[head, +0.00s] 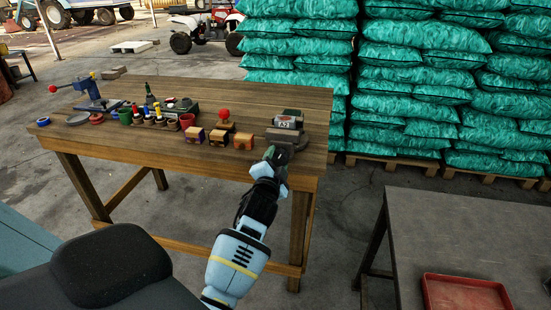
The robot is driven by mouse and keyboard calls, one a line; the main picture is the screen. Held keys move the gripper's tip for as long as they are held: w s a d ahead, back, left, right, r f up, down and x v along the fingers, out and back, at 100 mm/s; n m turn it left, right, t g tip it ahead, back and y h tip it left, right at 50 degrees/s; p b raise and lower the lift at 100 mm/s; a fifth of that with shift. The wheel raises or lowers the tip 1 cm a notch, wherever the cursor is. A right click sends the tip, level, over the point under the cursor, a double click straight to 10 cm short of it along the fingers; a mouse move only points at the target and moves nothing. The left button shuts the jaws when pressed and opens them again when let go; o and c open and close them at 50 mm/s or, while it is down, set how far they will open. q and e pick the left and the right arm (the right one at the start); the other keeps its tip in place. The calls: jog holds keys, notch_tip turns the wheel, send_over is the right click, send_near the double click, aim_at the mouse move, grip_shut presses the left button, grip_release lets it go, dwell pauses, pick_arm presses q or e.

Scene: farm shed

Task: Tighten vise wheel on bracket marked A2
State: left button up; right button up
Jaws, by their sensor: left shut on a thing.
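The bracket (286,121) with a white label that seems to read A2 stands near the right front corner of the wooden workbench. A dark grey rounded part, perhaps the vise wheel (300,137), sits just in front of it. My left gripper (276,157) reaches up to the bench's front edge, just below and in front of this part. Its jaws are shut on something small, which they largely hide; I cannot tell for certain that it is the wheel. My right gripper is not in view.
The wooden workbench (150,160) holds small blocks, a red-knobbed item (224,114), several small pots and bottles, and a blue vise (88,84). Stacked green sacks (420,80) stand behind right. A dark table (440,225) with a red tray (466,279) is at lower right.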

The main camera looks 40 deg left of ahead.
pick_arm(q)
jog(key=m, duration=0.4)
jog(key=shift+r+m+p, duration=0.25)
jog(key=shift+m+p, duration=0.15)
jog(key=m+p, duration=0.1)
jog(key=m, duration=0.3)
jog(key=m+p, duration=0.1)
jog(key=m, duration=0.3)
jog(key=m+p, duration=0.2)
jog(key=m, duration=0.2)
jog(key=shift+w+r+m, duration=0.1)
jog(key=shift+r+m, duration=0.2)
jog(key=shift+m, duration=0.1)
jog(key=shift+f+m, duration=0.25)
jog(key=shift+m, duration=0.65)
jog(key=shift+f+m, duration=0.45)
jog(key=shift+m, duration=1.45)
jog(key=shift+d+f+m, duration=0.1)
jog(key=shift+f+m, duration=0.1)
jog(key=shift+m, duration=0.5)
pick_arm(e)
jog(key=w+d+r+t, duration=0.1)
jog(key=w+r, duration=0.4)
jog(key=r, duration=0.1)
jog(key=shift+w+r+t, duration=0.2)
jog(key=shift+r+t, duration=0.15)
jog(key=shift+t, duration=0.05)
